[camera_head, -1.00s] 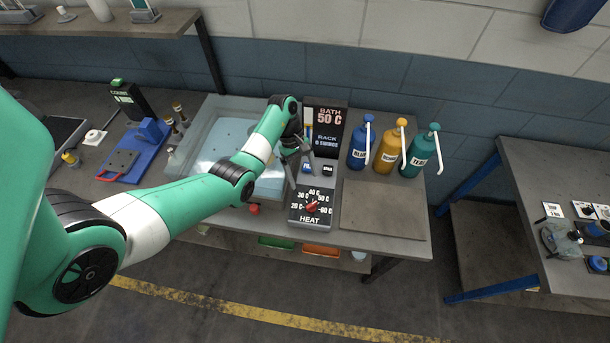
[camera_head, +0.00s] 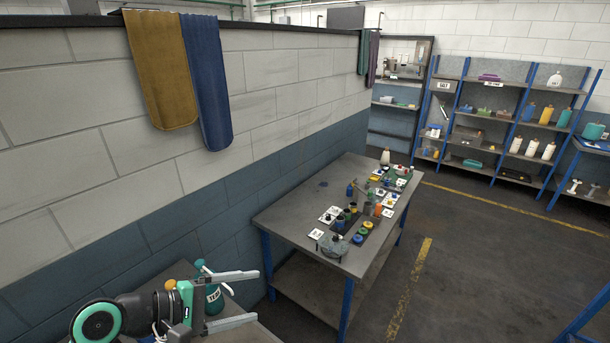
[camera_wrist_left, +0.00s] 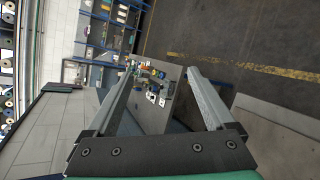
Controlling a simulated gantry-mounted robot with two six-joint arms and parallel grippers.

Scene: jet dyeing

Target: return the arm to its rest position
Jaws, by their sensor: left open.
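My left gripper (camera_head: 258,298) shows at the bottom left of the head view, with its two fingers spread and nothing between them. It is raised in front of the bench with the teal bottle (camera_head: 213,297), which it partly hides. In the left wrist view both fingers of the gripper (camera_wrist_left: 163,85) are apart and empty, pointing out over the room. My right gripper is in neither view.
A table (camera_head: 290,213) with small jars and cards stands in the middle. Blue shelves (camera_head: 489,122) with bottles stand at the back right. A yellow cloth (camera_head: 160,70) and a blue cloth (camera_head: 206,85) hang on the wall. The floor (camera_head: 480,270) at the right is clear.

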